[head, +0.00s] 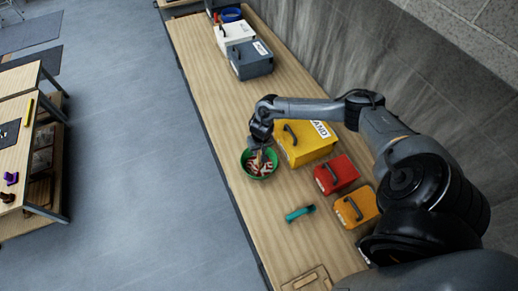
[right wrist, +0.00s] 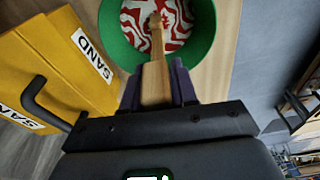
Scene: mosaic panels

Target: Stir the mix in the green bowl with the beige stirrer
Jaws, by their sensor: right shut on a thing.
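The green bowl (head: 246,165) stands on the long wooden bench near its left edge. It holds a red and white swirled mix (head: 262,166). In the right wrist view the bowl (right wrist: 223,50) is at the top, with the swirled mix (right wrist: 190,18) inside it. My right gripper (right wrist: 157,85) is shut on the beige stirrer (right wrist: 155,82), whose narrow end reaches over the mix inside the bowl. Whether the tip touches the bowl's bottom cannot be told. In the head view my right gripper (head: 260,140) is just above the bowl. My left gripper is not in view.
A yellow SAND box (head: 304,147) stands right beside the bowl. Red (head: 337,174) and orange (head: 357,207) boxes stand nearer. A teal tool (head: 299,213) lies on the bench (head: 268,222). Grey (head: 250,60) and white (head: 233,35) boxes stand at the far end. A wall runs along the right.

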